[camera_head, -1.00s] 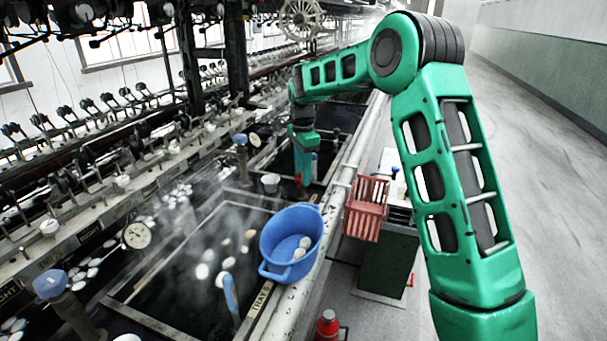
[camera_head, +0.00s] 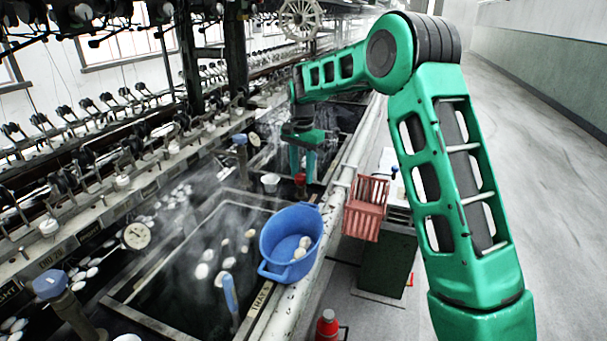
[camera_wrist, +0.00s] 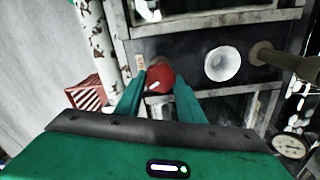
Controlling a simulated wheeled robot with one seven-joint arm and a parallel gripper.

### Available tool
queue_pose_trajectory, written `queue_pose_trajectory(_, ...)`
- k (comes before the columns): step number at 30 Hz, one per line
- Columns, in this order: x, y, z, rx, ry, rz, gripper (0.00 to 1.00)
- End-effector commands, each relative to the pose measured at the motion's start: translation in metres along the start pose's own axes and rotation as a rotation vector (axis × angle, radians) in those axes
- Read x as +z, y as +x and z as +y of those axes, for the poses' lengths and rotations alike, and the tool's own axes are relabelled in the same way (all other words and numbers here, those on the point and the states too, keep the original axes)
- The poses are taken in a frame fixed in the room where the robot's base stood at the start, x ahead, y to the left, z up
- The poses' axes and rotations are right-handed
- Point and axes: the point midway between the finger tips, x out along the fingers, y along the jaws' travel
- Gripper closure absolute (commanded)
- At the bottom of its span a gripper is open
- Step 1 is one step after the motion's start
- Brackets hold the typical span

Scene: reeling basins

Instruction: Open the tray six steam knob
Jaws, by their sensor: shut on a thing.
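A round red knob (camera_wrist: 160,78) with a small white mark stands on the dark ledge between two basins, next to a small label plate (camera_wrist: 140,62). In the head view the knob (camera_head: 300,178) shows small below my fingertips. My gripper (camera_wrist: 161,72) has a green finger on each side of the knob and is shut on it. In the head view my gripper (camera_head: 301,172) points down at the ledge. I cannot read the plate, so the tray number does not show. The fingers partly hide the knob's sides.
A pale cup (camera_wrist: 222,63) and a brown post (camera_wrist: 275,55) stand right of the knob in the wrist view. A blue basket (camera_head: 275,263) with cocoons sits on the near basin's edge. A red crate (camera_head: 362,222) is beside the rail. The aisle floor (camera_head: 545,180) is clear.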

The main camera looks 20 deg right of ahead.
Motion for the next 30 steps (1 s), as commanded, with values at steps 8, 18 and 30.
queue_pose_trajectory(8, 0.0013, -0.0002, -0.0008, 0.001, -0.265, -0.001, 0.88)
queue_pose_trajectory(18, 0.0025, -0.0002, -0.0018, 0.001, -0.588, -0.002, 0.88)
queue_pose_trajectory(30, 0.0033, 0.0001, -0.0022, 0.001, -0.898, -0.004, 0.88)
